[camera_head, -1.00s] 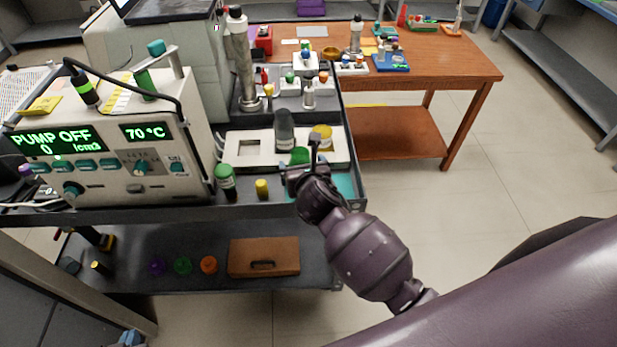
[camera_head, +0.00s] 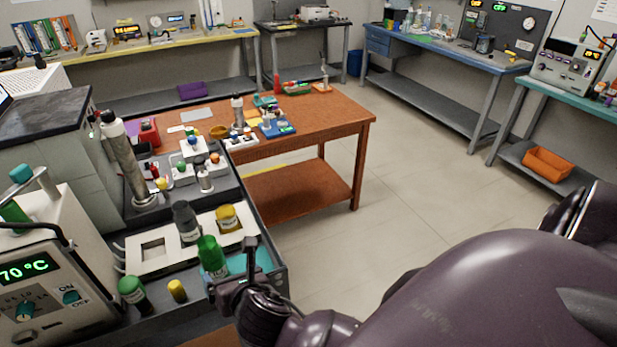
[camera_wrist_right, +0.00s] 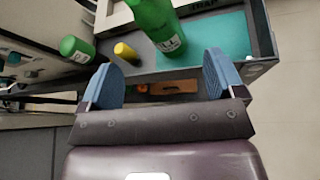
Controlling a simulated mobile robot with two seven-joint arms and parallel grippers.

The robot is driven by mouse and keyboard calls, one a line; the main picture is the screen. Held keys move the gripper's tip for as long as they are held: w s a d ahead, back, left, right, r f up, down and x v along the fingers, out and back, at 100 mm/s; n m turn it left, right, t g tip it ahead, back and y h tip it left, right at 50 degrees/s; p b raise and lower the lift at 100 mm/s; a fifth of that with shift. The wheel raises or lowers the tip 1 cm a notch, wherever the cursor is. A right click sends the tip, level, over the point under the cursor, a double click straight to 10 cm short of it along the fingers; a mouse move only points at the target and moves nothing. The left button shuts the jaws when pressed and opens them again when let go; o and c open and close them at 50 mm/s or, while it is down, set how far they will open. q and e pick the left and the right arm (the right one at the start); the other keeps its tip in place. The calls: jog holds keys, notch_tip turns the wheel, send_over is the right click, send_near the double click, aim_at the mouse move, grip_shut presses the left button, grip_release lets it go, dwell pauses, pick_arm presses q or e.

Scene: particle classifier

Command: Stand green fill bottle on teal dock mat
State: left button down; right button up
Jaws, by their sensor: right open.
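The green fill bottle (camera_head: 211,257) stands upright near the front right corner of the cart. It also shows in the right wrist view (camera_wrist_right: 158,22), where its top is cut off. Its base appears to be on the left part of the teal dock mat (camera_head: 262,258), which also shows in the wrist view (camera_wrist_right: 222,38). My right gripper (camera_head: 232,270) is open, in front of the bottle. In the wrist view its two blue fingertips (camera_wrist_right: 162,78) are wide apart, with nothing between them, and the bottle is beyond them. My left gripper is not in view.
Behind is a white rack (camera_head: 150,250) with a grey bottle (camera_head: 186,222) and a yellow-topped jar (camera_head: 227,218). Open floor lies to the right.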

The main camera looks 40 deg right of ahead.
jog(key=s+d+f+m, duration=0.5)
jog(key=s+m, duration=0.2)
jog(key=m, duration=0.8)
jog(key=s+d+f+m+g+y, duration=0.1)
jog(key=s+d+f+m, duration=0.5)
jog(key=m, duration=1)
jog(key=shift+s+d, duration=0.15)
jog(key=shift+s, duration=0.7)
